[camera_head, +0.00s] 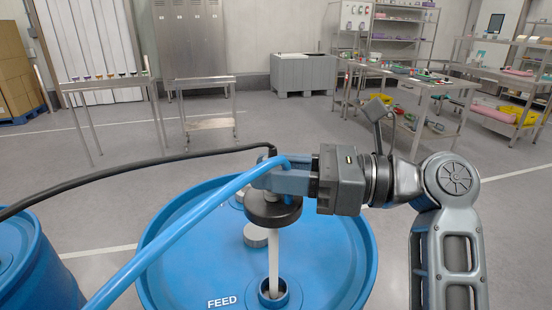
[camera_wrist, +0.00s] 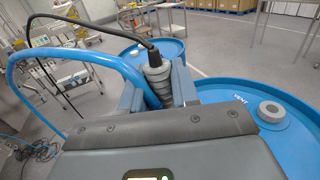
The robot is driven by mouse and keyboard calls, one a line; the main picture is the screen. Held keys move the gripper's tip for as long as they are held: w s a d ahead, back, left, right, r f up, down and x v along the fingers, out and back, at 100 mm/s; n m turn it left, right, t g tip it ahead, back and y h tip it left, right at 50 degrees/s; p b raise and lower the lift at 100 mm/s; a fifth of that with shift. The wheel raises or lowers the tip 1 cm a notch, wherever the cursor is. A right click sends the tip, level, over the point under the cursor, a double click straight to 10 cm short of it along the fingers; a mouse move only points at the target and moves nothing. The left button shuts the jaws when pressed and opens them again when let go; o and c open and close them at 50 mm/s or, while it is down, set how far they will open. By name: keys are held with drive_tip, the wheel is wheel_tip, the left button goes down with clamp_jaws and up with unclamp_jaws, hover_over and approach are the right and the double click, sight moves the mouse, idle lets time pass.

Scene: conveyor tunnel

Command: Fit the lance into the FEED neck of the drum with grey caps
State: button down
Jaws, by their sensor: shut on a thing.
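My gripper (camera_head: 272,180) is shut on the head of the lance, above the blue drum (camera_head: 340,255). The lance (camera_head: 274,255) hangs near upright, with a dark round collar and a pale tube below it. The tube's lower part shows inside the ring of the FEED neck (camera_head: 273,297); I cannot tell how deep it goes. The collar is well above the neck. A grey cap (camera_head: 255,236) lies on the drum top behind the tube. In the wrist view, the lance's ribbed grey head (camera_wrist: 158,78) is between my fingers, and a grey cap (camera_wrist: 271,112) sits by the VENT label.
A blue hose (camera_head: 165,232) and a black cable (camera_head: 130,165) run from the lance to the left. Another blue drum (camera_head: 35,265) stands at the left. Tables (camera_head: 105,82), a cart (camera_head: 208,122) and shelves stand farther back, with open floor between.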

sight(276, 266)
drive_tip(key=shift+f, duration=1.85)
drive_tip(key=shift+f+b, duration=1.5)
drive_tip(key=shift+f, duration=5.95)
drive_tip(key=c, duration=0.8)
unclamp_jaws()
drive_tip(key=shift+d, duration=0.15)
drive_tip(key=d, duration=0.5)
drive_tip(key=s+d, duration=0.1)
drive_tip(key=d, duration=0.1)
drive_tip(key=shift+d+b, duration=0.25)
drive_tip(key=shift+b, duration=0.05)
